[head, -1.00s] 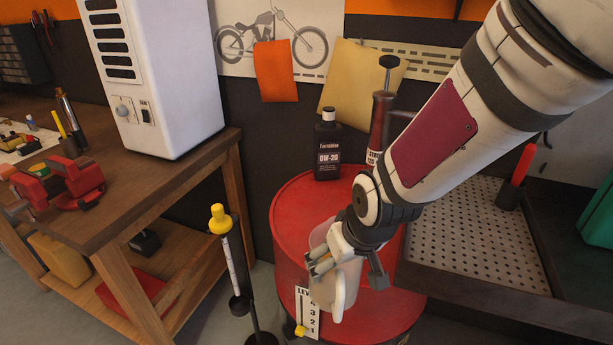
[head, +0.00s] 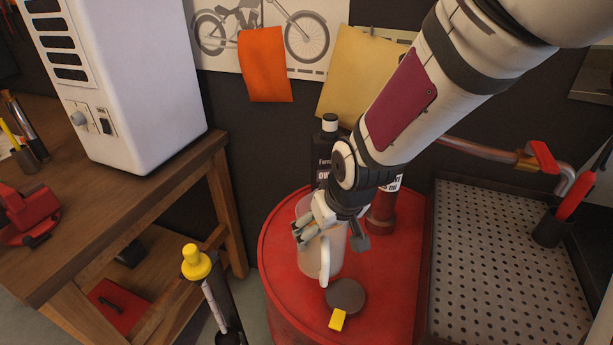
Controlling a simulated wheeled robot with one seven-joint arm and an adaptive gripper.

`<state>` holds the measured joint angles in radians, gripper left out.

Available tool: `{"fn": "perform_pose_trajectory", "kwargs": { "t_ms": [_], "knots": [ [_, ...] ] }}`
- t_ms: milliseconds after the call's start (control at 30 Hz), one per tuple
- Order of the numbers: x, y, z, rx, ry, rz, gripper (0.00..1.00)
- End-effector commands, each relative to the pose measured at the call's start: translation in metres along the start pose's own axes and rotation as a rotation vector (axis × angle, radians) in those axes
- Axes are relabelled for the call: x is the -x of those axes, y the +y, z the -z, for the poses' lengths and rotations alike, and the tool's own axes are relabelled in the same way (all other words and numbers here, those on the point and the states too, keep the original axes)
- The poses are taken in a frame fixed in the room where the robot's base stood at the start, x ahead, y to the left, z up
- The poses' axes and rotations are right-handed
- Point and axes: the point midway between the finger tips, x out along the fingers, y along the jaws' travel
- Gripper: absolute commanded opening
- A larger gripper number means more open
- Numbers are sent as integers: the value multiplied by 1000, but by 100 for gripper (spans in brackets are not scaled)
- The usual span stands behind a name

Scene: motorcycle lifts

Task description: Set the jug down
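The jug (head: 314,252) is a pale, translucent vessel with a white handle (head: 325,262) on its near side. It appears upright over the red drum top (head: 290,284). I cannot tell whether its base touches the drum. My gripper (head: 318,222) is at the jug's upper part, with its fingers against the rim and near the handle. The fingers look closed around part of the jug, and my wrist hides some of the rim.
On the drum, a dark bottle (head: 324,150) and a red bottle (head: 382,212) stand behind the jug. A grey round cap with a yellow tab (head: 338,319) lies in front. A yellow-topped stand (head: 196,262) is left of the drum; a perforated tray (head: 505,265) is right.

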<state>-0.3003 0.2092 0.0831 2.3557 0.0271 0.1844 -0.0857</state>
Motion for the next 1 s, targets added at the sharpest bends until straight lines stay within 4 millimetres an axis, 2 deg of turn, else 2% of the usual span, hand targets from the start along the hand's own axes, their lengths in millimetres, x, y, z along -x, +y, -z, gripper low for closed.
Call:
{"fn": "perform_pose_trajectory", "kwargs": {
  "t_ms": [33, 300, 533, 733, 1000],
  "knots": [
    [-5, 0, 12, 0, 3, 0, 21],
    [-33, 1, 64, -1, 3, -1, 21],
    [-51, 1, 99, -1, 4, -1, 21],
    [-57, 1, 108, -1, 2, -1, 21],
    [-81, 1, 97, -1, -1, -1, 21]
  ]
}}
